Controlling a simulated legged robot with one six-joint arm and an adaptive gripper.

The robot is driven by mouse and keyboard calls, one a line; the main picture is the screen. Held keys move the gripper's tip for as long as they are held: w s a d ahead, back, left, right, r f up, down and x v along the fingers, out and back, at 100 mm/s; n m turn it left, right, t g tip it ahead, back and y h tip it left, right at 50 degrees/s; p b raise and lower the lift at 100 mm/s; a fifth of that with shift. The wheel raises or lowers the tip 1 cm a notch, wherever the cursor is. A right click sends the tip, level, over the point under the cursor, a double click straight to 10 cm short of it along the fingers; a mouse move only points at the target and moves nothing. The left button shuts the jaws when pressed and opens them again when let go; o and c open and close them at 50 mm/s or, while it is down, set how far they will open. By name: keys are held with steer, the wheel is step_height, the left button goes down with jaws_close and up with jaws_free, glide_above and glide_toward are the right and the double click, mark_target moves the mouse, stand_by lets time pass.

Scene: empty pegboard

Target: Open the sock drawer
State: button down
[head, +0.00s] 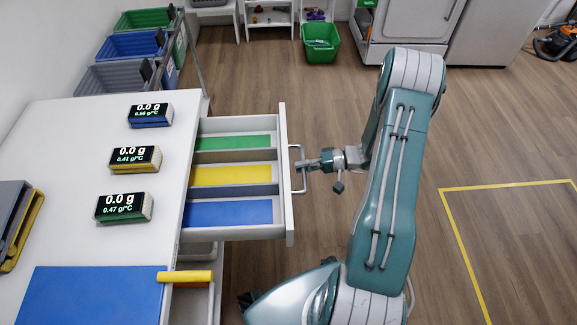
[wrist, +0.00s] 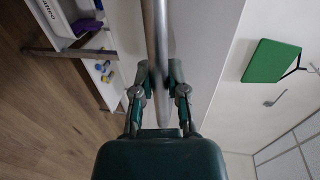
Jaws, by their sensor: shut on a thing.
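A white drawer (head: 222,160) stands pulled out from the white cabinet in the head view. It holds a green, a yellow and a blue compartment, all looking empty. Its metal bar handle (head: 303,183) is on the drawer's front panel, on the right. My gripper (head: 303,165) is at this handle, coming from the right, and is shut on it. In the wrist view the handle bar (wrist: 158,35) runs between the fingers of my gripper (wrist: 160,80). No label shows whether this is the sock drawer.
Three scale displays (head: 134,158) stand on the cabinet top beside a blue mat (head: 92,296). Coloured bins (head: 134,45) stand at the back left.

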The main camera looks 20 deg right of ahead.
steer(key=shift+d+f, duration=0.15)
steer(key=shift+d, duration=0.05)
steer(key=c, duration=0.6)
jaws_free()
steer(key=shift+c, duration=0.2)
steer(key=v, duration=1.2)
steer(key=shift+w+f, duration=0.1)
